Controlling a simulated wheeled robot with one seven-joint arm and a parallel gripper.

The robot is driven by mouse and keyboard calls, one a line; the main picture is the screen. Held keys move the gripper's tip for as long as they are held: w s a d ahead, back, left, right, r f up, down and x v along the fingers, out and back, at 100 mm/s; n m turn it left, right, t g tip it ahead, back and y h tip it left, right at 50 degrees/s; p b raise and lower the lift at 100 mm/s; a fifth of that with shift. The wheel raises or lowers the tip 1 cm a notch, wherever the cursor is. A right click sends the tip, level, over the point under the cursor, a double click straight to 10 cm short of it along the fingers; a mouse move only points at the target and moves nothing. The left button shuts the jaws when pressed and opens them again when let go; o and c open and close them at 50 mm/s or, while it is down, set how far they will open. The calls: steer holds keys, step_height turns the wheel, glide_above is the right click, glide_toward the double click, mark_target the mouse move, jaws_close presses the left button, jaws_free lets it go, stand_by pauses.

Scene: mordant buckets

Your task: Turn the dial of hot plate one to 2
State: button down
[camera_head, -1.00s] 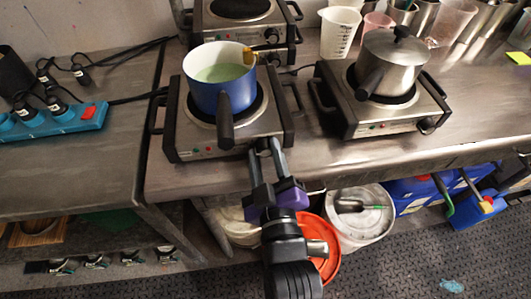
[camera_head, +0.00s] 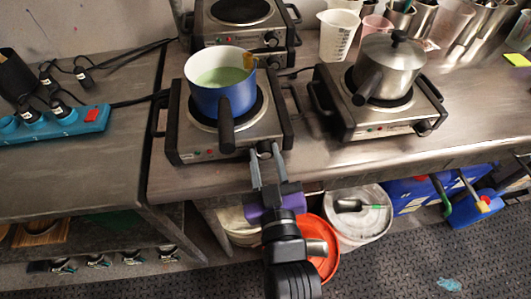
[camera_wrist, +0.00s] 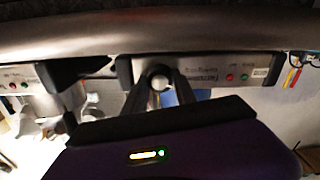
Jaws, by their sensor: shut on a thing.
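The hot plate in front on the left (camera_head: 185,143) carries a blue pot (camera_head: 208,100) with pale green liquid. Its front panel (camera_wrist: 205,68) shows a red and a green light in the wrist view. My gripper (camera_head: 264,149) is at the right end of that panel, its two fingers shut on the dark round dial (camera_wrist: 159,71). In the wrist view the dial sits between the fingertips (camera_wrist: 160,78). The fingers cover much of the dial, and its marks are too small to read.
The pot's dark handle (camera_head: 226,135) sticks out forward, just left of my fingers. A second hot plate (camera_head: 350,125) with a steel pot (camera_head: 388,68) stands to the right, and a third (camera_head: 240,32) behind. Tubs (camera_head: 362,222) stand below the bench.

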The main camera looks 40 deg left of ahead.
steer(key=m+p, duration=0.1)
steer(key=m, duration=0.3)
steer(key=shift+m+p, duration=0.3)
steer(key=shift+p, duration=0.05)
steer(key=shift+m+p, duration=0.9)
steer(key=shift+m, duration=1.6)
steer(key=c, duration=1)
jaws_free()
steer(key=shift+d, duration=0.1)
